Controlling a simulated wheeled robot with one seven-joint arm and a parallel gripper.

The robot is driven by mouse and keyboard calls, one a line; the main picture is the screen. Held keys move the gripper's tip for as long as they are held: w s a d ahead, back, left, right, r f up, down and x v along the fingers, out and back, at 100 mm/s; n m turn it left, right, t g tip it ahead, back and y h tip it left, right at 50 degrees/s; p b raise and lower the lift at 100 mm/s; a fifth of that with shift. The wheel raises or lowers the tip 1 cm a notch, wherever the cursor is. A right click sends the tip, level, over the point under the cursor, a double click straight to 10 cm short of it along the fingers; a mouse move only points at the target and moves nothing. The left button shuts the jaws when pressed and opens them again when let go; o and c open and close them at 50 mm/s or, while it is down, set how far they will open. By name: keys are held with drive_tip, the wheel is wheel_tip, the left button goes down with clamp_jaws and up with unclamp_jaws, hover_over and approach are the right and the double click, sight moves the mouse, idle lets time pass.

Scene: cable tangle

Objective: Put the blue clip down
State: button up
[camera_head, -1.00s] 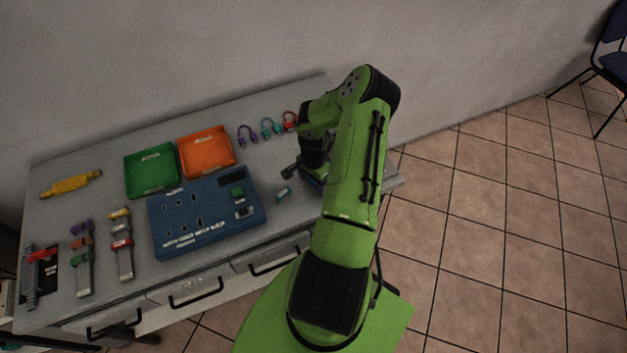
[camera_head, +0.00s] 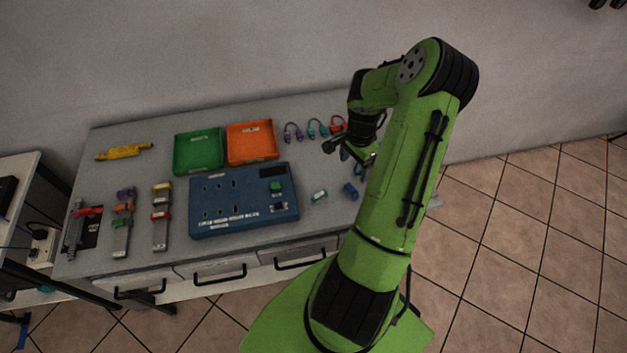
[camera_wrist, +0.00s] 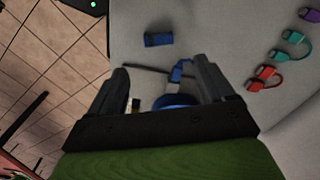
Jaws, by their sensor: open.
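The blue clip (camera_head: 351,190) lies on the grey table near its front right, beside a small green-and-white piece. In the wrist view the blue clip (camera_wrist: 158,39) lies flat on the table, beyond my fingertips and apart from them. My gripper (camera_wrist: 161,68) is open, with nothing held between its fingers. In the head view my gripper (camera_head: 347,155) is behind the clip, partly hidden by my arm. A blue cable (camera_wrist: 178,78) shows between and behind the fingers in the wrist view, partly hidden by the gripper.
Purple (camera_head: 293,132), teal (camera_head: 317,127) and red (camera_head: 338,123) looped cables lie along the back. A blue panel (camera_head: 244,222) is left of the clip, with green (camera_head: 177,155) and orange (camera_head: 273,140) trays behind. Strips with coloured clips stand at left.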

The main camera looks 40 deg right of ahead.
drive_tip(key=w+a+r+n+t+h, duration=0.3)
drive_tip(key=a+r+n, duration=0.7)
drive_tip(key=a+r, duration=0.8)
drive_tip(key=s+a+r+n+t+y, duration=0.2)
drive_tip(key=s+a+r+n+y, duration=0.1)
drive_tip(key=s+a+r+n, duration=0.6)
drive_tip(key=s+a, duration=0.2)
drive_tip(key=a, duration=0.2)
drive_tip(key=shift+s+r+n+t, duration=0.2)
drive_tip(key=shift+s+n+t, duration=0.1)
drive_tip(key=shift+s, duration=0.1)
